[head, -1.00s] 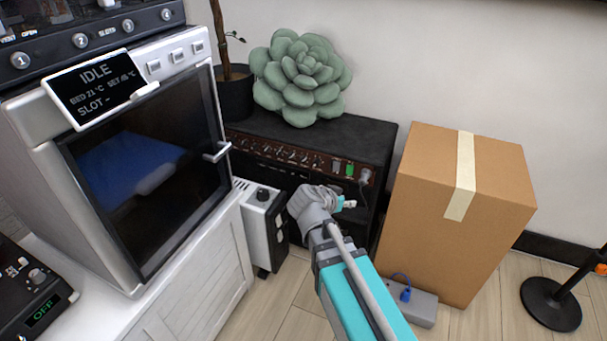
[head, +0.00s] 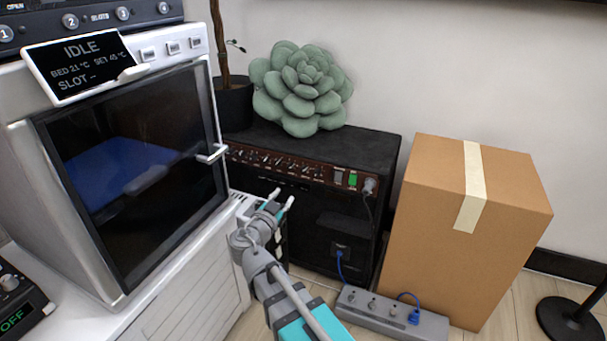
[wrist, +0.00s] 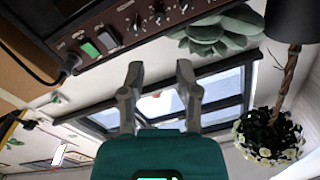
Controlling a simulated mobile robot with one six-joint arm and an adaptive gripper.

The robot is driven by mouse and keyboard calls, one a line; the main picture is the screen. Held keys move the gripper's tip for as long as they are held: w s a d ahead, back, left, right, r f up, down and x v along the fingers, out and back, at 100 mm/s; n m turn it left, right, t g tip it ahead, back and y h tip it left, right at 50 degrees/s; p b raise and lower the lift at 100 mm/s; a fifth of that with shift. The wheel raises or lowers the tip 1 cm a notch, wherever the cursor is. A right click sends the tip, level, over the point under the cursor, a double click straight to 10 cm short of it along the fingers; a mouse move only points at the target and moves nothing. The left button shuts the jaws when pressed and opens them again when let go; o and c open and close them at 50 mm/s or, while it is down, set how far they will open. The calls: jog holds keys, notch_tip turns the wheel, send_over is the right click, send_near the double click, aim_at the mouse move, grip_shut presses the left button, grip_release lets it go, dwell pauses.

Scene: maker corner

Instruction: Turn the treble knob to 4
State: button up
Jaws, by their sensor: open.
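The black amplifier (head: 330,225) stands on the floor against the wall, with a row of small knobs (head: 278,161) along its brown top-front panel. In the wrist view several knobs (wrist: 159,14) show near the top edge, beside a green switch (wrist: 90,49). The labels are too small to read, so I cannot tell which knob is treble or where it points. My gripper (head: 283,197) is open and empty, in front of the amplifier and below the knob row, apart from it. Its two fingers also show in the wrist view (wrist: 160,70).
A white machine with a glass door (head: 135,165) stands at left, its door handle (head: 212,153) jutting out near the panel's left end. A cardboard box (head: 455,240) stands at right. A power strip (head: 390,312) lies on the floor. A green succulent (head: 302,90) sits on the amplifier.

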aim_at(303, 171)
jog(key=shift+w, duration=0.15)
jog(key=x, duration=1.3)
jog(key=shift+w+d, duration=0.2)
jog(key=shift+w, duration=0.05)
grip_shut()
jog(key=shift+d, duration=0.15)
